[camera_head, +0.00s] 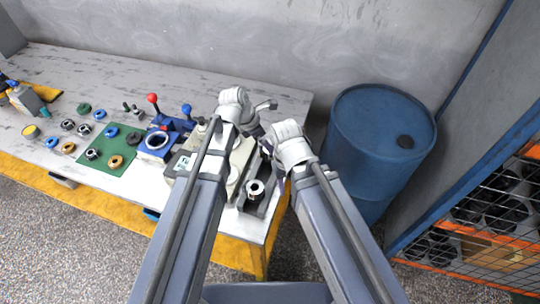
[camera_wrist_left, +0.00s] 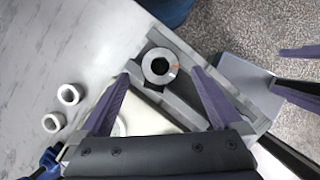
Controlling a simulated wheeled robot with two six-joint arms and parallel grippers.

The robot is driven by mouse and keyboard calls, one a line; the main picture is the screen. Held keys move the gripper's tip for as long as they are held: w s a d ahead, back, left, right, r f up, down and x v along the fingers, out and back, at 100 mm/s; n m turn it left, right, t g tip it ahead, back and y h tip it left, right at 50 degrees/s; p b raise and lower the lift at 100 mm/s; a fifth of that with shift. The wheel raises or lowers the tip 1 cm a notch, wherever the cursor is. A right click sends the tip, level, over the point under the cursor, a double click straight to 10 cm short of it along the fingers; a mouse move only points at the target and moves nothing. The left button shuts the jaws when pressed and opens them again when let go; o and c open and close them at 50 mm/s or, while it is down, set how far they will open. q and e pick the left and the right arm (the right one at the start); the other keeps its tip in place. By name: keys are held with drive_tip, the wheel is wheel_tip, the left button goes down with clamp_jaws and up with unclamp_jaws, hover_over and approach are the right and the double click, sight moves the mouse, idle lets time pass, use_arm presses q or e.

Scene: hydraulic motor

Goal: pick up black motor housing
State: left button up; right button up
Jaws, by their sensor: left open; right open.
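No part plainly reads as a black motor housing. A grey ring-topped cylinder with a dark bore (camera_wrist_left: 160,66) stands in a grey tray (camera_wrist_left: 185,92) in the left wrist view. In the head view a pale ring-topped part (camera_head: 256,188) stands in a dark tray at the table's right end. My left gripper (camera_wrist_left: 161,76) is open and empty, its fingers spread to either side of the cylinder in the picture, with no contact visible. My right gripper (camera_head: 279,184) is open beside the tray's right side; its fingers also show at the right of the wrist view (camera_wrist_left: 285,68).
A green mat (camera_head: 122,165) with ring parts and a blue fixture (camera_head: 157,146) lie left of my arms. Two white rings (camera_wrist_left: 60,108) sit on the table left in the wrist view. A blue barrel (camera_head: 380,135) and wire-fronted shelf (camera_head: 490,215) stand at the right.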

sight(270, 155)
use_arm(q)
drive_tip(key=b+x, duration=0.4)
drive_tip(key=shift+a+f, duration=0.1)
drive_tip(key=shift+f, duration=0.3)
drive_tip(key=shift+d+f+b, duration=0.2)
drive_tip(key=shift+f+b, duration=0.1)
drive_tip(key=shift+b, duration=0.15)
drive_tip(key=shift+r, duration=0.1)
clamp_jaws()
idle(0.4)
